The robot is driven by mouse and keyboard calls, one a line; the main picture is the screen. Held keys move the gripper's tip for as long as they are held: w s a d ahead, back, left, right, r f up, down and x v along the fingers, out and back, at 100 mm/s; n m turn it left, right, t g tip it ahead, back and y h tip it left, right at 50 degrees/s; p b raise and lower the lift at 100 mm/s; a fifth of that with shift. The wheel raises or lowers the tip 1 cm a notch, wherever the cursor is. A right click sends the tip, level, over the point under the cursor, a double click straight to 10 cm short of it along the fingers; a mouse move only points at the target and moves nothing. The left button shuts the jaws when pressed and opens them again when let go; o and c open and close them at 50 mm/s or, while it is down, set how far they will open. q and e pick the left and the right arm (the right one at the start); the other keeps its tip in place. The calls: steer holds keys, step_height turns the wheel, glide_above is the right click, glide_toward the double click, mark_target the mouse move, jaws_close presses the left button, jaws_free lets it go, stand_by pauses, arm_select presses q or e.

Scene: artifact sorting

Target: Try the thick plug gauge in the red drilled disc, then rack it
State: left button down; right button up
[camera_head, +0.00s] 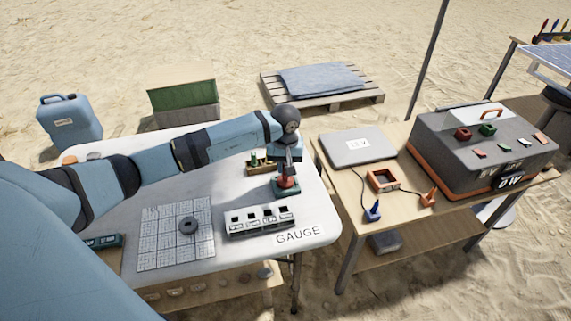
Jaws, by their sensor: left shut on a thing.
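My left gripper (289,157) reaches in from the left and points down over the right part of the white table. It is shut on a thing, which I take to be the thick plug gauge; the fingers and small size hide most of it. Directly below is a red piece (287,182), apparently the red drilled disc, on a dark teal stand (286,190). I cannot tell whether the gauge is inside the disc or just above it. A pale block with several dark square openings (262,221), perhaps the rack, lies nearer the front. My right gripper is out of view.
A small wooden tray (258,169) with green pieces stands behind the stand. The white table (318,215) carries a GAUGE label (299,235). A wooden table with a laptop-like grey case (357,148) stands to the right.

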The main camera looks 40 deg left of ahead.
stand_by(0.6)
arm_select(q)
steer(key=shift+f+b, duration=0.25)
steer(key=shift+b, duration=0.3)
stand_by(1.4)
steer(key=shift+r, duration=0.1)
stand_by(0.9)
steer(key=shift+r+p, duration=1.2)
steer(key=shift+r, duration=1.2)
